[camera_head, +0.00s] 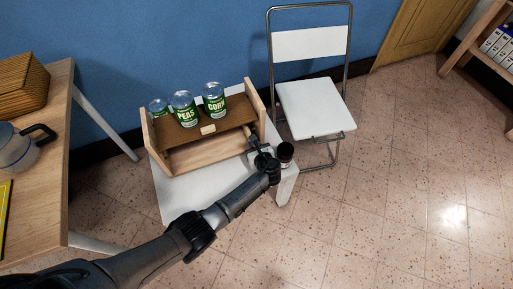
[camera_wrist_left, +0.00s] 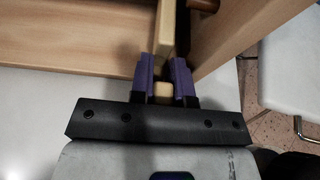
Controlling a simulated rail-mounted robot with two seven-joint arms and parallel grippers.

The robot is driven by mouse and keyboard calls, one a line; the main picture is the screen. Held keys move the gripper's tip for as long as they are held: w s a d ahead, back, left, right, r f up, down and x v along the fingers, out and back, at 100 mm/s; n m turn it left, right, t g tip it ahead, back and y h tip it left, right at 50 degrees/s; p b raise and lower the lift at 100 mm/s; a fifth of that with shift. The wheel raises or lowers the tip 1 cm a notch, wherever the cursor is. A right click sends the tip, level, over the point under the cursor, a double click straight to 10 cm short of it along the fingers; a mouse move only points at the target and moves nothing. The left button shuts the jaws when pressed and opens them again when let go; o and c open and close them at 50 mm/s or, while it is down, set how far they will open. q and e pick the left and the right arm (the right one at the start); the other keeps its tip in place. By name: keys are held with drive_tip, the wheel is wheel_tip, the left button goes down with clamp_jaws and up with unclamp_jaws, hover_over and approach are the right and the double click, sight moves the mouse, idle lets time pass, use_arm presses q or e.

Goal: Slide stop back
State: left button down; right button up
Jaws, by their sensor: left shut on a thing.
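A wooden shelf box (camera_head: 200,157) stands on a small white table. Its darker brown board (camera_head: 187,135) carries cans, with a small pale tag or block (camera_head: 208,129) at its front edge. My left gripper (camera_head: 251,138) reaches in at the right end of the box, beside the right side panel. In the left wrist view its purple fingers (camera_wrist_left: 164,80) are shut on a narrow pale wooden piece (camera_wrist_left: 168,35), which looks like the stop. A small pale block end (camera_wrist_left: 163,90) shows between the finger bases. My right gripper is not in view.
Cans of peas (camera_head: 183,110) and corn (camera_head: 214,100) and another can (camera_head: 158,106) stand on the board. A white folding chair (camera_head: 312,105) is behind right; a wooden table (camera_head: 40,190) is left.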

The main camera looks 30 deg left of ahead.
use_arm(q)
drive_tip(key=c, duration=1.1)
unclamp_jaws()
drive_tip(key=shift+w+d, duration=0.15)
drive_tip(key=shift+w, duration=0.05)
drive_tip(key=shift+c, duration=0.2)
drive_tip(key=shift+o, duration=0.3)
drive_tip(key=shift+s, duration=0.15)
